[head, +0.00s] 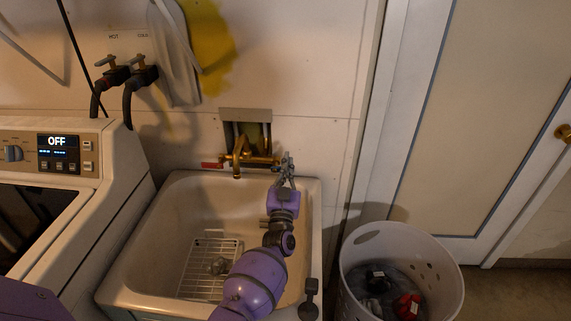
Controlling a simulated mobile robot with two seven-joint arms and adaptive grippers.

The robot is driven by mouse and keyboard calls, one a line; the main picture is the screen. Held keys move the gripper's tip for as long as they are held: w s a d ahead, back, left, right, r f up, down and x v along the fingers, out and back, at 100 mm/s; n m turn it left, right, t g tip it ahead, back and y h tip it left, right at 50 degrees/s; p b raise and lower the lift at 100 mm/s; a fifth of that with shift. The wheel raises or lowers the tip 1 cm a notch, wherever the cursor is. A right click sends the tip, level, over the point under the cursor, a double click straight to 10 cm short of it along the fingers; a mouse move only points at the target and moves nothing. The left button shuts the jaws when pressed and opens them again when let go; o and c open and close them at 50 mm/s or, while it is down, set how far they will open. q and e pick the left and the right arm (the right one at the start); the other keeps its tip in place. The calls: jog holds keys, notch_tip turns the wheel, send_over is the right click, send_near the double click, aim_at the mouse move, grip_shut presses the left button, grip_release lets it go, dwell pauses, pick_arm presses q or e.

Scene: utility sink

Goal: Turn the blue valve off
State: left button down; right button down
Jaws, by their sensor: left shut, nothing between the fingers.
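The brass faucet (238,158) sticks out from a recess in the wall above the sink. A red valve handle (212,165) shows at its left end. No blue handle can be made out; the faucet's right end is close to my gripper and partly hidden by it. My left gripper (286,162) is at the faucet's right end, above the sink's back rim. Its fingers are shut with nothing between them. Whether it touches the valve cannot be told. My right gripper is not in view.
The sink (180,215) holds a wire rack (205,268). A washing machine (75,165) reading OFF stands left, with hot and cold hose taps (140,72) on the wall above. A white basket (447,275) with dark and red items stands right of the sink.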

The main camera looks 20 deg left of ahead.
pick_arm(q)
jog(key=shift+d+f+m+h, duration=0.15)
jog(key=shift+m+h, duration=0.25)
jog(key=shift+m, duration=0.5)
notch_tip(320, 180, up, 10)
dwell(0.3)
dwell(0.3)
